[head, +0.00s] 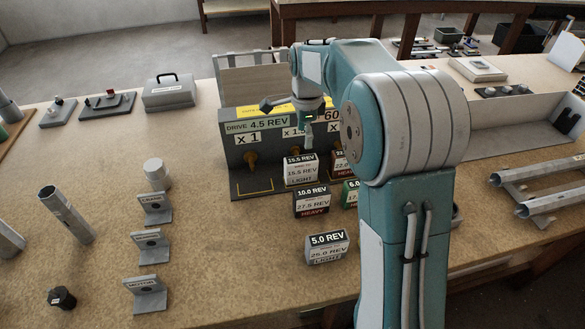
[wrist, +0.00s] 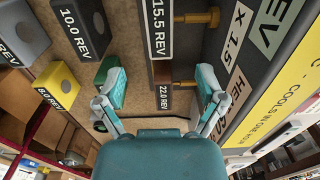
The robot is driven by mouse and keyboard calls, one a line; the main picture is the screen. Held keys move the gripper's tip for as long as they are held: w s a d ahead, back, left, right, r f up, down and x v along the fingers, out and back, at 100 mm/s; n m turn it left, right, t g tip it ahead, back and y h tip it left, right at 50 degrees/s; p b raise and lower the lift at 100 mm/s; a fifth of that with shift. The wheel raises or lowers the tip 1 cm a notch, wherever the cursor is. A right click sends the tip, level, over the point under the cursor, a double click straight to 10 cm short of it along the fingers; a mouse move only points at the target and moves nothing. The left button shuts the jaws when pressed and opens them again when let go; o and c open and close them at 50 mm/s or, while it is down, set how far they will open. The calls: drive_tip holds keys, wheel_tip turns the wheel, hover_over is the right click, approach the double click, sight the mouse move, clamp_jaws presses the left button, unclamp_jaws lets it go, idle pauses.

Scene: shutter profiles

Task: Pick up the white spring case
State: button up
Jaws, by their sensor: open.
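Several spring cases stand in front of the drive box. In the wrist view, a pale case (wrist: 22,35) shows at the upper left edge. My gripper (head: 308,132) is above the back row near the 15.5 REV case (head: 300,169), away from the pale case. In the wrist view, my gripper (wrist: 160,82) has its fingers spread wide, with the 22.0 REV case (wrist: 163,92) beyond the gap. Nothing is held.
A dark 10.0 REV case (head: 311,201) stands behind the pale one. A green case (head: 350,195) is partly hidden by my arm. A yellow 8.0 REV case (wrist: 57,85) shows in the wrist view. The drive box (head: 236,160) with pegs stands behind. Labelled brackets (head: 150,248) are left.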

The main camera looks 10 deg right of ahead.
sight(299, 159)
drive_tip(key=f, duration=0.1)
drive_tip(key=d+f, duration=0.1)
drive_tip(key=f, duration=0.1)
drive_tip(key=shift+a+f, duration=1.15)
drive_tip(key=shift+a, duration=0.05)
drive_tip(key=f, duration=0.3)
drive_tip(key=shift+d+f, duration=0.15)
drive_tip(key=shift+d, duration=0.05)
drive_tip(key=shift+d+f, duration=0.15)
drive_tip(key=shift+d, duration=0.45)
drive_tip(key=shift+a, duration=0.4)
drive_tip(key=c, duration=0.9)
drive_tip(key=shift+a, duration=0.25)
clamp_jaws()
